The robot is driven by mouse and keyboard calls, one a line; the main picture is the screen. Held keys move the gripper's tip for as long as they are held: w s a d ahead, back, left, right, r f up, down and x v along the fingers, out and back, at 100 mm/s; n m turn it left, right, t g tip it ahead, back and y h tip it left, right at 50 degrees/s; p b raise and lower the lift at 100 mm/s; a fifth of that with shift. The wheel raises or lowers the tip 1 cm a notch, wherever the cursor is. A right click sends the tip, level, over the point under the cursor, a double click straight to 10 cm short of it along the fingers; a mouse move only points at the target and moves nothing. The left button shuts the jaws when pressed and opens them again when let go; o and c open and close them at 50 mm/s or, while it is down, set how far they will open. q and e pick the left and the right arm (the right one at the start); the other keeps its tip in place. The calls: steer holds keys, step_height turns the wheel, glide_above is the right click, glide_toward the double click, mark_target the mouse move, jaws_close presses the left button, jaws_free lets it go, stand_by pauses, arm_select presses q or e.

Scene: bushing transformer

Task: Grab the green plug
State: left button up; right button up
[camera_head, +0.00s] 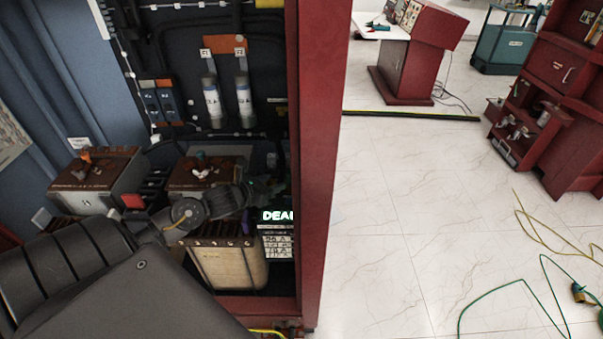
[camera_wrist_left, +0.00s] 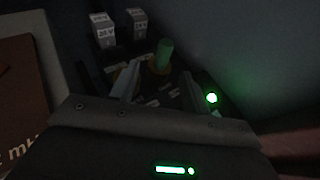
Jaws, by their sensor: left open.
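The green plug (camera_wrist_left: 164,54) stands upright in the left wrist view, with a brownish ring at its base, on a dark panel. My left gripper (camera_wrist_left: 160,71) is open and empty; its two grey fingers lie on either side of the plug's line, and the plug shows just beyond their tips. In the head view my left arm reaches into the red-framed cabinet, and its gripper (camera_head: 262,189) is in the dark area by the right post. The plug cannot be made out there. My right gripper is not in view.
Two pale labelled blocks (camera_wrist_left: 119,27) stand left of the plug in the wrist view. Brown-topped transformer boxes (camera_head: 96,168) and a lit sign (camera_head: 277,216) are close to my arm. The red post (camera_head: 318,150) bounds the cabinet; the tiled floor beyond is mostly clear, with loose cables.

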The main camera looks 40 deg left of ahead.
mark_target(287, 178)
arm_select(q)
steer(key=shift+s+a, duration=0.15)
steer(key=shift+a, duration=0.05)
steer(key=x, duration=0.5)
steer(key=shift+w+d+r+p, duration=0.1)
steer(key=shift+w+d+p, duration=0.15)
steer(key=shift+d+p, duration=0.1)
steer(key=shift+w, duration=0.1)
steer(key=p+x, duration=0.1)
steer(key=x, duration=0.2)
steer(key=shift+w+d, duration=0.15)
steer(key=shift+w, duration=0.1)
steer(key=shift+w+f+p, duration=0.3)
steer(key=shift+w+f, duration=0.2)
steer(key=shift+w, duration=0.05)
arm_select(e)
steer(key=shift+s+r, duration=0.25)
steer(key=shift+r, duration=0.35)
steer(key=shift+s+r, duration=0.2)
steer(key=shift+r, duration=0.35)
arm_select(q)
steer(key=shift+c, duration=0.2)
